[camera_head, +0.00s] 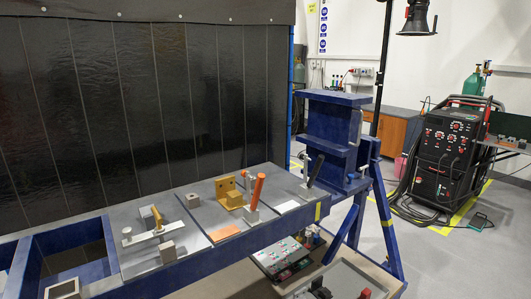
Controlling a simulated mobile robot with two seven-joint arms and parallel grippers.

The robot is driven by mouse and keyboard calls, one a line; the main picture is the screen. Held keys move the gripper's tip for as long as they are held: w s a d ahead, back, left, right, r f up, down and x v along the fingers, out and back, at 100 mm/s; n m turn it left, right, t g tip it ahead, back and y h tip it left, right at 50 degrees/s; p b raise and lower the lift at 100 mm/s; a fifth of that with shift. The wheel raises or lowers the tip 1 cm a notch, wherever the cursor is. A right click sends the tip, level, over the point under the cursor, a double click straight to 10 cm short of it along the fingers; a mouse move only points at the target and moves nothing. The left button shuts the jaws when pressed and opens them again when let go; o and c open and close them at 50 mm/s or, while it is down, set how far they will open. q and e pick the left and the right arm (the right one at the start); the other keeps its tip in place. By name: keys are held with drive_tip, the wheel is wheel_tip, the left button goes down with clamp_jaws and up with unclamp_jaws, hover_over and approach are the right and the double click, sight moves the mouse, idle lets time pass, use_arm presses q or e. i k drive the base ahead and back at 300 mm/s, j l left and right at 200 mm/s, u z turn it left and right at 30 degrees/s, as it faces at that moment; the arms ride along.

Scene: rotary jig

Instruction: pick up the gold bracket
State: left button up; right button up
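The gold bracket (230,194) sits on the grey top of the blue bench, near the middle of the picture. It has an upright plate at its left and back and a blocky lower part towards the front right. An orange cylindrical handle (257,190) slants up just to its right on a grey clamp and stands close to it; I cannot tell whether they touch. Neither of my grippers shows in this view, and nothing is seen holding the bracket.
A clamp with a yellow handle (157,217) and small grey blocks (193,200) stand left of the bracket. A tall blue fixture (332,140) rises at the bench's right end. A control panel (284,255) sits below the front edge. A black welding curtain (120,110) hangs behind.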

sight(227, 194)
drive_tip(key=i+l, duration=0.2)
drive_tip(key=i+l+u, duration=0.15)
drive_tip(key=u, duration=0.2)
drive_tip(key=i+l+u, duration=0.1)
drive_tip(key=l+u, duration=0.25)
